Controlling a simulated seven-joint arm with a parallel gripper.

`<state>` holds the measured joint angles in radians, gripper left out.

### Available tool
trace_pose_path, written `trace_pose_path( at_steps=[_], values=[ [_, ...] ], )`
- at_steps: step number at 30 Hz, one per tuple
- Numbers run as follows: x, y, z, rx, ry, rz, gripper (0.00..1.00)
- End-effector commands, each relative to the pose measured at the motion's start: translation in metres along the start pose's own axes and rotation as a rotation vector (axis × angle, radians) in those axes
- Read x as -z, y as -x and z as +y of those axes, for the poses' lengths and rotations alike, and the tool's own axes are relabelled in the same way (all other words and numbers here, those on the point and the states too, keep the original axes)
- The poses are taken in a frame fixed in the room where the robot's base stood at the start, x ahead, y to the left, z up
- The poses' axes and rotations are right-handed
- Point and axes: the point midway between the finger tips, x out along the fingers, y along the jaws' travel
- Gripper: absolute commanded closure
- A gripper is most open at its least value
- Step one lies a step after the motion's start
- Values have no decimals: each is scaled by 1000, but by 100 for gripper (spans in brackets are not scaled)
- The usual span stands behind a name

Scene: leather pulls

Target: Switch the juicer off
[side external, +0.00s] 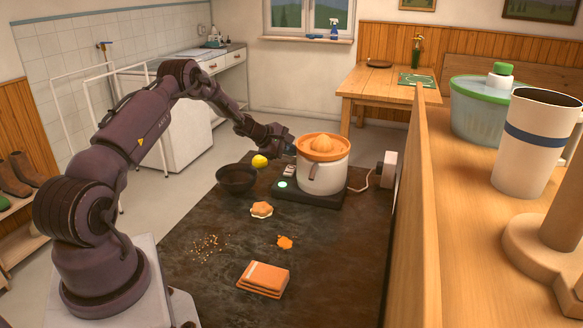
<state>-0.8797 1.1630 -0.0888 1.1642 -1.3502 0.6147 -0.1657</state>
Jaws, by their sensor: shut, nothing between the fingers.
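The juicer (322,178) stands upright on a dark base (310,196) toward the back of the dark worktop. It has a white body, an orange top with a reamer, and a dark spout at the front. A pale round button or light (283,185) glows greenish on the left of the base. A small grey and white part (289,171) sits just behind it; I cannot tell what it is. My gripper (291,149) is shut and empty, left of the juicer's orange rim and above the base. Its fingertips are small and partly unclear; I cannot tell if they touch the juicer.
A dark bowl (237,181) and a lemon (260,161) lie left of the juicer. Orange peel pieces (262,209), crumbs (207,247) and folded orange cloths (264,279) are nearer. A cord (362,182) runs right to a white socket box (387,170). A wooden partition (408,220) bounds the right.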

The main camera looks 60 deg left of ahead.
Motion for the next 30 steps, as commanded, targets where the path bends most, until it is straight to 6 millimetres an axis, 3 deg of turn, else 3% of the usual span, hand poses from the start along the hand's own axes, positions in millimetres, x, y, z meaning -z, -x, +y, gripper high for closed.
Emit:
trace_pose_path(
  at_steps=[9,30],
  values=[
    [13,-18,-13,0,-2,0,100],
    [14,-19,-13,0,-2,0,100]
  ],
)
